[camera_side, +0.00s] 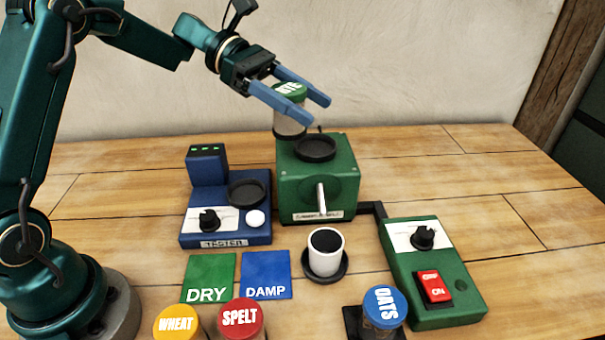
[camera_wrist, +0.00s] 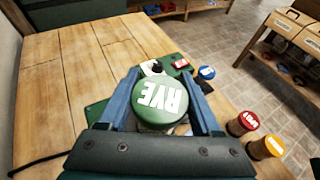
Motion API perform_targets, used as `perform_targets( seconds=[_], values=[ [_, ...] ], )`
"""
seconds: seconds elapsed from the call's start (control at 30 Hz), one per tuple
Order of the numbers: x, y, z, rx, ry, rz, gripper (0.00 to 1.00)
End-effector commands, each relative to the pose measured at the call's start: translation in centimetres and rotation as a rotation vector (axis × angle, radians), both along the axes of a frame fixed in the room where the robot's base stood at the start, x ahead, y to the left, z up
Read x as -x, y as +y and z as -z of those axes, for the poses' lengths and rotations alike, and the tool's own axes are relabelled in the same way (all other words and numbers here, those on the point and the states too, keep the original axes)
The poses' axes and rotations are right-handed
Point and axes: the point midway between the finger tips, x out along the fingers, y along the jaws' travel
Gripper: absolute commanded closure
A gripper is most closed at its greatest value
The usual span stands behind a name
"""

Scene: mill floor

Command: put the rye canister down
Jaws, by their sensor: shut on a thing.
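The rye canister (camera_side: 289,121) has a green lid lettered RYE and a clear body. My gripper (camera_side: 306,104) is shut on it, with the blue fingers on either side near its lid. It is held up behind and above the green mill (camera_side: 318,178), just left of the mill's black top dish in the side view. In the wrist view the rye canister (camera_wrist: 158,100) sits between the two fingers, lid facing the camera.
A blue tester (camera_side: 225,222) stands left of the mill. Green DRY (camera_side: 208,277) and blue DAMP (camera_side: 266,274) mats lie in front. A white cup (camera_side: 324,252), a green switch box (camera_side: 432,275), and wheat (camera_side: 178,323), spelt (camera_side: 242,318) and oats (camera_side: 384,307) canisters stand nearer.

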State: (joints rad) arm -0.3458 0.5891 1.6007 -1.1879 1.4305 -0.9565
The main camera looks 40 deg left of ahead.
Motion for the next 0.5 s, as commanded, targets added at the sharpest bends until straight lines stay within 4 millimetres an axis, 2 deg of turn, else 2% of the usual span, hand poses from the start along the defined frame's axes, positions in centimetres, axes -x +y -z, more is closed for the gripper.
perform_targets(
  seconds=[0.03,0.1,0.2,0.3,0.4,0.5],
  values=[
    [-1.0,2.1,-1.4,-0.002,-0.009,-0.091,1.0],
    [-2.0,4.4,-2.9,-0.002,-0.009,-0.192,1.0],
    [-2.7,7.2,-4.6,-0.001,-0.006,-0.293,1.0],
    [-2.8,9.1,-5.6,0.0,-0.003,-0.349,1.0],
    [-2.7,10.0,-5.9,0.0,0.0,-0.376,1.0],
    [-2.9,9.4,-5.4,0.003,0.004,-0.382,1.0]
  ],
)
